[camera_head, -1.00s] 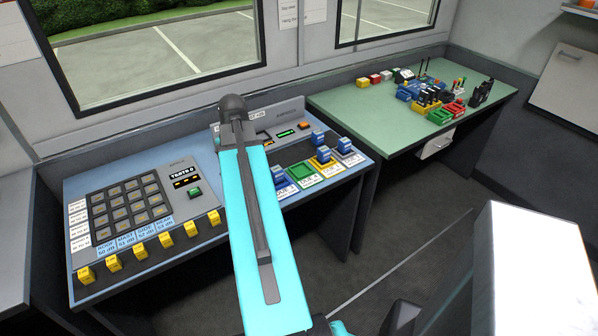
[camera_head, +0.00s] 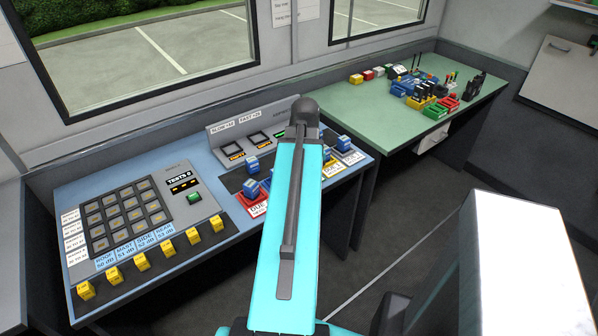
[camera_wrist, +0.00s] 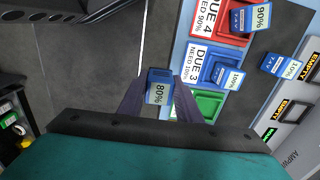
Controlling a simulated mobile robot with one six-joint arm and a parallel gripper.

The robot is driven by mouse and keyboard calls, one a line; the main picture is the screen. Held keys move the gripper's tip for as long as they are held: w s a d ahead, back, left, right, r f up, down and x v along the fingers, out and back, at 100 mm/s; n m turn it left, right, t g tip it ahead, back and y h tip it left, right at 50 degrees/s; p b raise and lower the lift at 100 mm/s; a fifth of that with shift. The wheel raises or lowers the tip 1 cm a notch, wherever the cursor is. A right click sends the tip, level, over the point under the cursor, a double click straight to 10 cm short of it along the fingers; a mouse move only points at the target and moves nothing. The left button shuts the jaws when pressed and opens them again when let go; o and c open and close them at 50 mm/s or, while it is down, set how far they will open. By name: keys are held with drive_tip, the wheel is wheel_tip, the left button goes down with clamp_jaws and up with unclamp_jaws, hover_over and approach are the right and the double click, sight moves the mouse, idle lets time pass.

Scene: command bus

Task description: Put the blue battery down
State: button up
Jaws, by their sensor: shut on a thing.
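A blue tray (camera_wrist: 200,73) marked DUE 3 holds a 10% battery (camera_wrist: 227,74). Another 10% battery (camera_wrist: 279,65) lies on the dark strip behind the trays. In the head view, my arm hides the gripper and held battery.
The blue bench (camera_head: 85,183) carries a keypad panel (camera_head: 130,215) and several yellow blocks (camera_head: 140,262) along its front. A green table (camera_head: 375,120) at right holds cluttered small parts. A yellow tray (camera_head: 334,169) stands right of my arm.

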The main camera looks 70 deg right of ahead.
drive_tip(key=shift+s+d, duration=0.1)
drive_tip(key=shift+s, duration=0.2)
drive_tip(key=shift+w, duration=0.1)
drive_tip(key=w+d+p, duration=0.1)
drive_tip(key=w+d, duration=0.1)
drive_tip(key=d, duration=0.2)
drive_tip(key=w+d+f+p, duration=0.1)
drive_tip(key=w+d+p, duration=0.1)
drive_tip(key=d, duration=0.3)
drive_tip(key=w+d+p, duration=0.1)
drive_tip(key=w+d, duration=0.2)
drive_tip(key=d, duration=0.2)
drive_tip(key=shift+w+f, duration=0.1)
drive_tip(key=shift+f, duration=0.15)
drive_tip(key=shift+d, duration=0.1)
drive_tip(key=shift+f, duration=0.15)
drive_tip(key=shift+f+p, duration=0.95)
drive_tip(key=shift+f, duration=0.7)
drive_tip(key=shift+f, duration=0.15)
